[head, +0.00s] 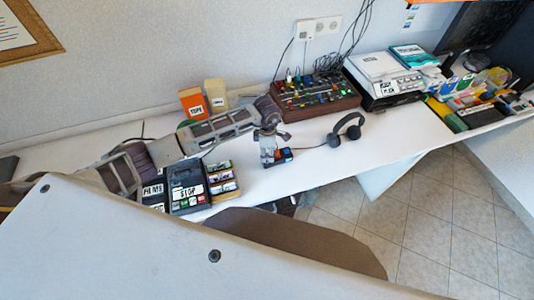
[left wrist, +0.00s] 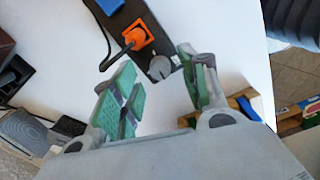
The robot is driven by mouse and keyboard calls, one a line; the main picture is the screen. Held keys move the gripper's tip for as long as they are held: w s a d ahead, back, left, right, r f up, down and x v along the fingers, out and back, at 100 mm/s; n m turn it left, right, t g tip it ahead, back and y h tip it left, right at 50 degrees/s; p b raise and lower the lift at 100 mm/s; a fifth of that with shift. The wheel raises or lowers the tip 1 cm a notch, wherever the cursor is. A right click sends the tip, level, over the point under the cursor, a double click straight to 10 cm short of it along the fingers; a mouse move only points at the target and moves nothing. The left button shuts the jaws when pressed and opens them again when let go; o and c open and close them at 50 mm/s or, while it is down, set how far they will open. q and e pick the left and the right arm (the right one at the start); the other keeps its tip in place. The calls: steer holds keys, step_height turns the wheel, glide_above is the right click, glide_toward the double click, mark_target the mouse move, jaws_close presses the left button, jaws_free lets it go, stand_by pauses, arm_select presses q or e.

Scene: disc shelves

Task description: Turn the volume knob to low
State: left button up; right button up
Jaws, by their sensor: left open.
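The volume knob (left wrist: 159,67) is a round grey knob at the end of a small dark box (left wrist: 128,18) with an orange plug in it and a blue part beyond. In the head view the box (head: 285,155) lies on the white table, partly hidden by my left gripper (head: 269,150). In the left wrist view my left gripper (left wrist: 157,92) is open and empty. Its green-padded fingers stand on either side in the picture, with the knob just beyond the gap, nearer the right finger. I see no contact with the knob. The knob's setting cannot be read.
Black headphones (head: 345,131) lie right of the box, their cable running to it. A mixer (head: 315,95) stands behind. A STOP-labelled device (head: 187,188) and small stacked boxes (head: 222,180) stand left. The table's front edge is close.

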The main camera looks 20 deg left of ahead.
arm_select(q)
steer(key=shift+f, duration=0.95)
jaws_close()
